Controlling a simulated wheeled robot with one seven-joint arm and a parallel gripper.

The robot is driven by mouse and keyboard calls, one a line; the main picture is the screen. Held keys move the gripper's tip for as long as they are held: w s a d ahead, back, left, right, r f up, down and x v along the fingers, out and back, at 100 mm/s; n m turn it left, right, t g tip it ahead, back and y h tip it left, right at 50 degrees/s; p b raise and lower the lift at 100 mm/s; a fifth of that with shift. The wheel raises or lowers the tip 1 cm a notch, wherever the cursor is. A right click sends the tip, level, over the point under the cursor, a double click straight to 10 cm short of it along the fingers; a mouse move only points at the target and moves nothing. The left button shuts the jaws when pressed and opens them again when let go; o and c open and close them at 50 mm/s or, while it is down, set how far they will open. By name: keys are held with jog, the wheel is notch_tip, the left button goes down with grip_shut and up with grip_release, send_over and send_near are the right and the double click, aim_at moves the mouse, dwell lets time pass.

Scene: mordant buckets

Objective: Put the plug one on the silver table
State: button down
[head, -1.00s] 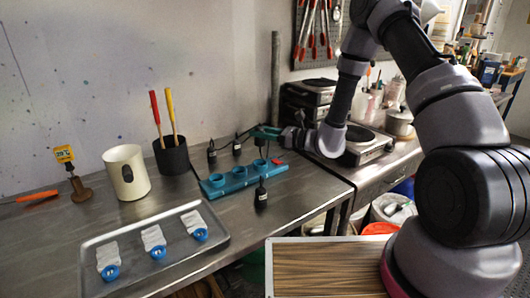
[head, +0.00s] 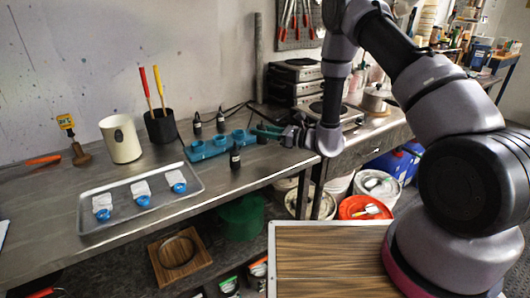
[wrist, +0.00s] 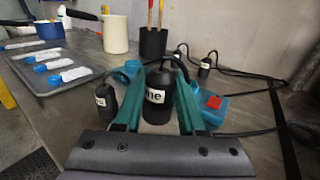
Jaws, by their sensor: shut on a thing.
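My gripper (wrist: 158,72) is shut on a black plug (wrist: 158,92) with a white label; the letters "ne" can be read and the rest is cut off. In the head view my gripper (head: 262,132) is just right of the blue rack (head: 208,149). The held plug is hard to make out there. Another black plug (head: 235,157) stands at the front of the rack; it also shows in the wrist view (wrist: 106,98). Two more black plugs (head: 197,125) (head: 220,122) stand behind the rack. The silver table (head: 160,226) is the long metal bench under them.
A metal tray (head: 190,203) with several blue-ended packets lies left of the rack. A white mug (head: 121,140), a black pot (head: 161,128) with two handles and a brown stand (head: 80,154) are at the back. Cables run behind the rack. Bare metal lies along the front edge.

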jog(key=shift+f, duration=3.05)
jog(key=shift+f, duration=0.15)
jog(key=shift+c, duration=2.4)
grip_release()
